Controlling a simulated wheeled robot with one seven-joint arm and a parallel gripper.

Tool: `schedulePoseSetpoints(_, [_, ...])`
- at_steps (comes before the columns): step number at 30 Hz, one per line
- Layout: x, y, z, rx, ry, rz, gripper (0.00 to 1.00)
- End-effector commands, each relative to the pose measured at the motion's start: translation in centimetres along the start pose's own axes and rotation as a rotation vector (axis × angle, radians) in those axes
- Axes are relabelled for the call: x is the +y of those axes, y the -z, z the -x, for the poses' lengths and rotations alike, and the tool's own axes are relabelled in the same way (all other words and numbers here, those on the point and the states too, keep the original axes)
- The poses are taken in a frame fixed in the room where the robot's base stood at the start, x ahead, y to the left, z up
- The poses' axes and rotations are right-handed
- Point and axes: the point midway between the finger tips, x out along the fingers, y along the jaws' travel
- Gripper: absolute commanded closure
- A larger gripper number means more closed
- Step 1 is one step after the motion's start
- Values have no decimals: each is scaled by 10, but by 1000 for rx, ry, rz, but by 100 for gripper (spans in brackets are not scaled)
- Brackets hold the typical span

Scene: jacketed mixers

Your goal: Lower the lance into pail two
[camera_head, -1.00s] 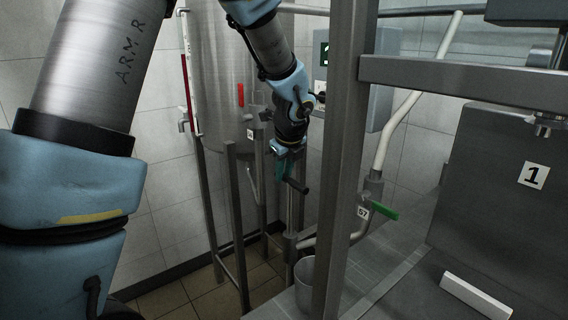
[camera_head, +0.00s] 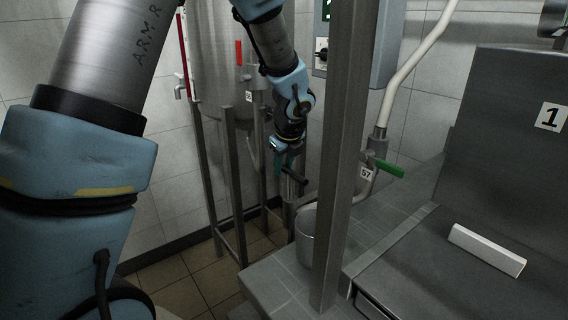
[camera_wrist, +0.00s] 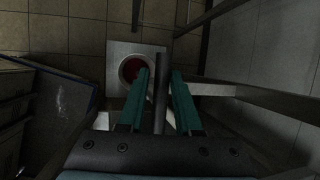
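My gripper (camera_head: 287,165) has two teal fingers and points down near the tank, left of the steel post. In the wrist view my gripper (camera_wrist: 160,78) has its fingers apart, with a dark bar (camera_wrist: 160,95) between them and narrow gaps on both sides. The bar (camera_head: 294,185) also shows just below the fingers in the head view, above a vertical steel tube (camera_head: 289,207). I cannot tell whether this is the lance. A grey pail (camera_head: 305,245) stands on the tiled ledge, partly behind the post. No pail number is readable.
The steel post (camera_head: 341,160) stands close right of my gripper. A steel tank (camera_head: 222,65) on legs is behind. The wrist view shows a pale square (camera_wrist: 119,47) with a round red-centred opening (camera_wrist: 133,68).

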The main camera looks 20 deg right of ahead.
Motion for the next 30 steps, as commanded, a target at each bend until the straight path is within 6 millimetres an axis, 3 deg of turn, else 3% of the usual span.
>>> schedulePoseSetpoints(6, [-1,0,1,-1,2,0,45])
schedulePoseSetpoints(16, [-2,-1,9,-2,7,0,45])
schedulePoseSetpoints(30, [-2,-1,93,-3,6,1,45])
